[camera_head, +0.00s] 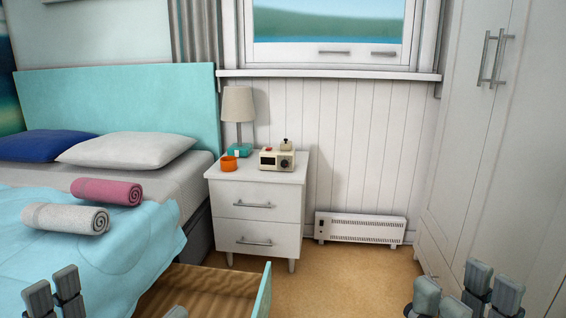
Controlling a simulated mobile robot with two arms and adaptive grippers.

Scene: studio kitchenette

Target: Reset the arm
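My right gripper (466,290) shows at the bottom right edge, in front of the wardrobe and above the floor. Its grey fingertips stand apart with a gap between them, and nothing shows in the gap. My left gripper (114,301) shows at the bottom left, in front of the bed. Its fingertips are spread wide, with one side only just in the frame, and no held thing shows. The rest of both arms is out of view.
An open drawer (264,291) juts out below the bed (140,235). A white nightstand (256,208) carries a lamp (239,108), an orange cup (229,163) and a small appliance (277,160). A heater (360,228) stands by the wall. A wardrobe (465,170) is at right. Floor between is clear.

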